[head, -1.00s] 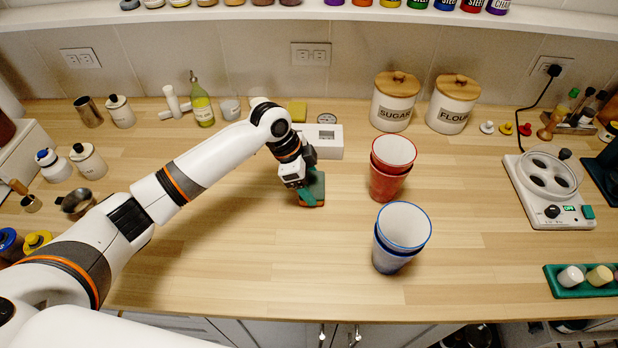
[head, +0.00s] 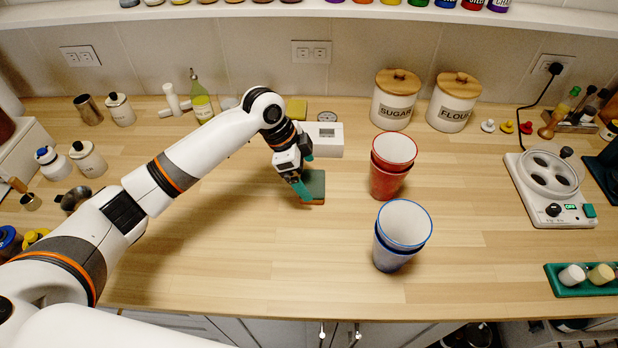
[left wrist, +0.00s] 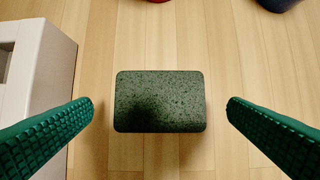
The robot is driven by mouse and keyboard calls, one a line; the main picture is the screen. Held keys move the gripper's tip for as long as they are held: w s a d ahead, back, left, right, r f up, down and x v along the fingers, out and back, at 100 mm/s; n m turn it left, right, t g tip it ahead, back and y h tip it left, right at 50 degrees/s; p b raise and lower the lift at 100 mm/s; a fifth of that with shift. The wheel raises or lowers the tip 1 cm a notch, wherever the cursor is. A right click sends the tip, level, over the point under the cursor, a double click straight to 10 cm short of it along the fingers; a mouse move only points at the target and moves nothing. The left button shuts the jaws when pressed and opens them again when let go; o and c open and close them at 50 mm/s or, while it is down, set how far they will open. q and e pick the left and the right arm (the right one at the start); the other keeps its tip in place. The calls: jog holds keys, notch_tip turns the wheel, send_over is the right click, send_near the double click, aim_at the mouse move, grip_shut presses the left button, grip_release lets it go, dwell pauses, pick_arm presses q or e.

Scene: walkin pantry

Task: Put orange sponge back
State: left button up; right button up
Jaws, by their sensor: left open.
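A sponge with a dark green scouring top and an orange lower edge (head: 317,188) lies flat on the wooden counter, left of the cups. In the left wrist view its speckled green top (left wrist: 160,101) sits between my two green fingers, with clear gaps on both sides. My left gripper (head: 306,174) is open and empty above the sponge, with one finger overlapping its left side in the head view. The sponge's orange part is mostly hidden under the green layer. My right gripper is not in view.
A white box (head: 322,139) stands just behind the sponge, close to one finger. A yellow sponge (head: 297,109) is at the back. Stacked red cups (head: 392,180) and blue cups (head: 402,240) stand to the right. The front counter is clear.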

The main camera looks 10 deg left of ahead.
pick_arm(q)
jog(key=v, duration=0.9)
jog(key=shift+r+b, duration=0.15)
jog(key=shift+b, duration=0.3)
jog(key=shift+r, duration=0.1)
